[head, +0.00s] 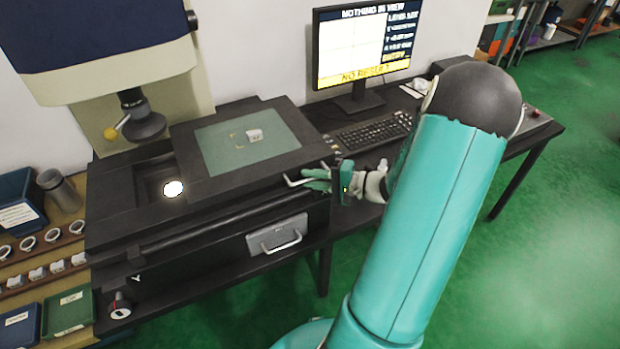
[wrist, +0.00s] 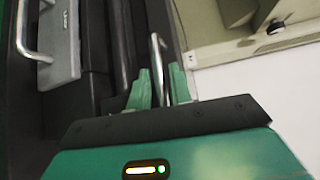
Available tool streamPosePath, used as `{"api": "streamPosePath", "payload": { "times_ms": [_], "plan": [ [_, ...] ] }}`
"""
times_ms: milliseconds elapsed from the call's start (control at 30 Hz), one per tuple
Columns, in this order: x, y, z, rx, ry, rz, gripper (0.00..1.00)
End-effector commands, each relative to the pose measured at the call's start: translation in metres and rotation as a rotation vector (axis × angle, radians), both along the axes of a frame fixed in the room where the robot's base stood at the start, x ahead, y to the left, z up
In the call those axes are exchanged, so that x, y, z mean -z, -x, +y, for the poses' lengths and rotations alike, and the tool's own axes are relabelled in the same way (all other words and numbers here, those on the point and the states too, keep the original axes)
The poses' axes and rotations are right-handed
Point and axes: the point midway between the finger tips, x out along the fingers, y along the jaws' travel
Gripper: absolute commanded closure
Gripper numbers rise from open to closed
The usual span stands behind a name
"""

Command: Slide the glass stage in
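The glass stage (head: 222,150) is a greenish pane in a dark frame on the measuring machine. It sits to the right of the lens (head: 143,122) and of the bright lit spot (head: 173,189). A small pale ring-like part (head: 254,135) lies on the glass. A bent metal handle (head: 297,182) sticks out at the stage's front right corner. My gripper (head: 318,180) is at this handle. In the wrist view the handle bar (wrist: 156,58) runs between my two green fingertips (wrist: 159,78), with a narrow gap showing, so the fingers look open around it.
A monitor (head: 362,45) reads "NOTHING IN VIEW" and "NO RESULT". A keyboard (head: 375,132) lies right of the machine, behind my gripper. A drawer-like panel with a handle (head: 277,236) is below the stage. Racked rings (head: 28,243) and trays stand at left.

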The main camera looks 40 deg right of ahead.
Motion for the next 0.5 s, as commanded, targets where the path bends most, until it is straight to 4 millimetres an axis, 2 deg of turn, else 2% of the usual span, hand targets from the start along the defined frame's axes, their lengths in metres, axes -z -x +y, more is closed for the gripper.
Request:
{"api": "streamPosePath", "payload": {
  "times_ms": [100, 367, 467, 500],
  "plan": [
    [0.001, -0.0063, 0.0046, 0.0, -0.001, 0.0, 0.79],
    [0.001, -0.0072, 0.0051, 0.001, -0.001, 0.001, 0.79],
    [0.001, -0.007, 0.005, 0.001, -0.001, 0.001, 0.99],
    [0.001, -0.007, 0.005, 0.001, -0.001, 0.001, 1.0]
  ]
}}
